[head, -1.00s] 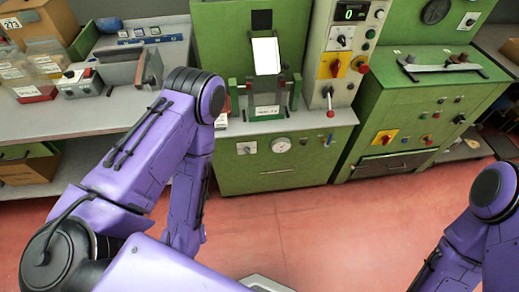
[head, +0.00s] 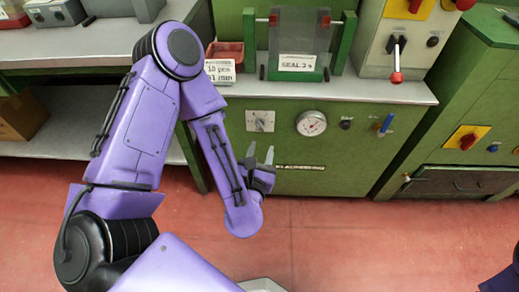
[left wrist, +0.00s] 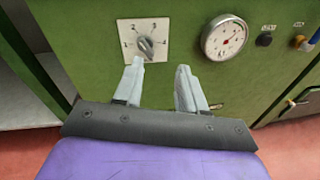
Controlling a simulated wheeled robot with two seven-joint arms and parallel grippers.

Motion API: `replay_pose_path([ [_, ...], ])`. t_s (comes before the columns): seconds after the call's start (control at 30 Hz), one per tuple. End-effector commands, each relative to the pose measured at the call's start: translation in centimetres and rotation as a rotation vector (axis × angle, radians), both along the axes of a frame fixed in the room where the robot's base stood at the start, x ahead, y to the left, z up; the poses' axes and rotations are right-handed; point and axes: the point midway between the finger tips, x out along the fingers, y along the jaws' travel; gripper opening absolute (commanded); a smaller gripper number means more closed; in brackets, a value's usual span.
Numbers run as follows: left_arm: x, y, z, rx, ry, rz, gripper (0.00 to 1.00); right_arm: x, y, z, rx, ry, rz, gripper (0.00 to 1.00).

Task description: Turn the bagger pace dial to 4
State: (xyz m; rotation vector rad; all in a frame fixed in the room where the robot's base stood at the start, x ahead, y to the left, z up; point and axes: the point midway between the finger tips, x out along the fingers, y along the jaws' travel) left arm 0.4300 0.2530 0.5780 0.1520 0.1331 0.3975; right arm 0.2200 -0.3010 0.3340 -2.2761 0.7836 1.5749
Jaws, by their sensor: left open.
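The dial (head: 260,121), a small grey knob on a pale square plate, is on the green front panel of the machine. It also shows in the left wrist view (left wrist: 146,46), with small marks around the knob. They are too small for me to read its setting surely. My left gripper (head: 260,154) is open and empty, in front of the panel and just below the dial in the picture. In the left wrist view its two grey fingers (left wrist: 160,66) are apart, the left one just under the knob. I see no contact with the knob. My right gripper is out of view.
A round gauge (head: 311,123) and a blue-handled control (head: 386,123) are right of the dial. A red bin (head: 225,60) with a card sits above the dial. Red floor lies open below.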

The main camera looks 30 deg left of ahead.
Motion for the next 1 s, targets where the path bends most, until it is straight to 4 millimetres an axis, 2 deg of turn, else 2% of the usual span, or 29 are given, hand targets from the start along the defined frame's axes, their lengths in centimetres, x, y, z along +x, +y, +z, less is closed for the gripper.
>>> replay_pose_path([
  [0.03, 0.3, 0.3, -2.9, -0.142, -0.103, 0.049, 0.4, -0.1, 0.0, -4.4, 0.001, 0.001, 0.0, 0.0],
  [0.1, 0.4, 0.7, -3.1, -0.327, -0.232, 0.105, 0.4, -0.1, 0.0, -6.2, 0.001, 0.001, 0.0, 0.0],
  [0.17, 0.5, 0.9, -3.2, -0.445, -0.313, 0.136, 0.4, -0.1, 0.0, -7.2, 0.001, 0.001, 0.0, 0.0],
  [0.3, 0.5, 1.3, -2.9, -0.576, -0.4, 0.172, 0.4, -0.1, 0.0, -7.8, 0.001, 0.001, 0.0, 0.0],
  [0.43, 1.0, 1.6, -3.0, -0.591, -0.401, 0.179, 0.4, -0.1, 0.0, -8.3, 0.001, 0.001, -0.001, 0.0],
  [0.67, 2.6, 2.9, -3.1, -0.586, -0.406, 0.181, 0.4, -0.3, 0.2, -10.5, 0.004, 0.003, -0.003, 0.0],
  [0.8, 4.8, 4.3, -3.0, -0.58, -0.407, 0.181, 0.4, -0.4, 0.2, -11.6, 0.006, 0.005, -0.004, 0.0],
  [1.0, 8.2, 6.2, -2.6, -0.576, -0.404, 0.176, 0.4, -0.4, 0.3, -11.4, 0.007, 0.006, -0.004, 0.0],
])
